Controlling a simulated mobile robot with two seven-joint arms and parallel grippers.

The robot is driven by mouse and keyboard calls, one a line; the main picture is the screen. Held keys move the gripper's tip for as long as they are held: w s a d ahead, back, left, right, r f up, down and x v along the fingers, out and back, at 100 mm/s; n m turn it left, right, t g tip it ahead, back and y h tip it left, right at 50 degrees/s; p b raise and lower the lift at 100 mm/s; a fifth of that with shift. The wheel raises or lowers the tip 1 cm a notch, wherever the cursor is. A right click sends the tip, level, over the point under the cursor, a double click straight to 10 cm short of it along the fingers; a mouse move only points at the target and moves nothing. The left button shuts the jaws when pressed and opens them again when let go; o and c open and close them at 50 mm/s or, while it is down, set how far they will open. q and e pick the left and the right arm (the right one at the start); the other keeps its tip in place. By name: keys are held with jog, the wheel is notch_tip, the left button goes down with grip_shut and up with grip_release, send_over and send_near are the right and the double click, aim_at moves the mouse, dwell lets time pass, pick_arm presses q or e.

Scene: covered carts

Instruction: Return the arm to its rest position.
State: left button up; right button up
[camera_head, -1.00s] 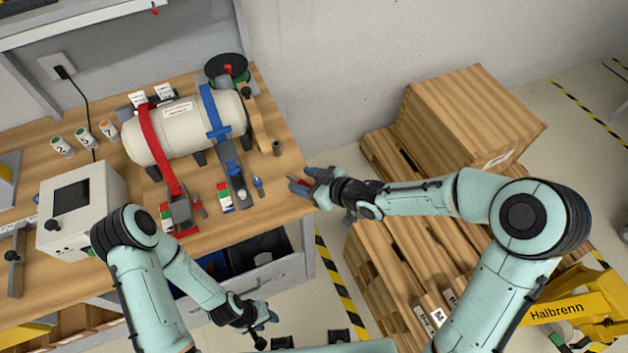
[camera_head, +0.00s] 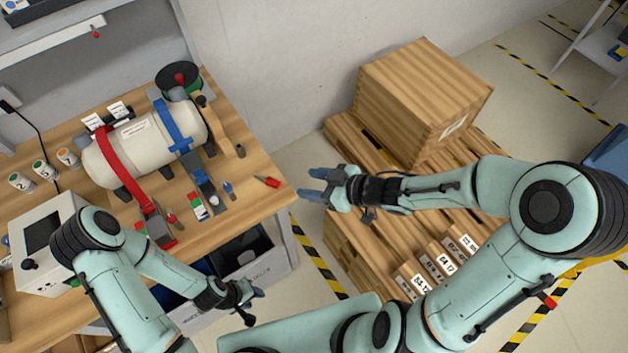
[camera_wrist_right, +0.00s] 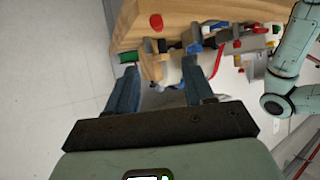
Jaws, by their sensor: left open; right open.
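My right gripper (camera_head: 313,185) is open and empty, just off the right edge of the workbench, above the floor beside the pallet. In the right wrist view its two fingers (camera_wrist_right: 160,72) stand apart with nothing between them. A small red object (camera_head: 267,182) lies on the bench top near that edge, a short way left of the fingertips. A red piece on the wood also shows in the right wrist view (camera_wrist_right: 156,22). My left gripper (camera_head: 250,303) is open and low in front of the bench drawers, touching nothing I can see.
The bench (camera_head: 262,207) carries a cream tank (camera_head: 137,153) under red and blue straps, a spool (camera_head: 180,80), numbered containers and a white box (camera_head: 30,247).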

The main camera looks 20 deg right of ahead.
jog(key=shift+w, duration=0.1)
dwell(0.4)
notch_tip(320, 180, down, 14)
jog(key=d+f+m+g+h, duration=0.1)
jog(key=m+g+h, duration=0.1)
jog(key=m, duration=0.5)
jog(key=s+f+m+g+h, duration=0.3)
jog(key=s+f+m+g, duration=0.3)
jog(key=s+f, duration=0.9)
jog(key=shift+d+f, duration=0.2)
jog(key=shift+f, duration=0.65)
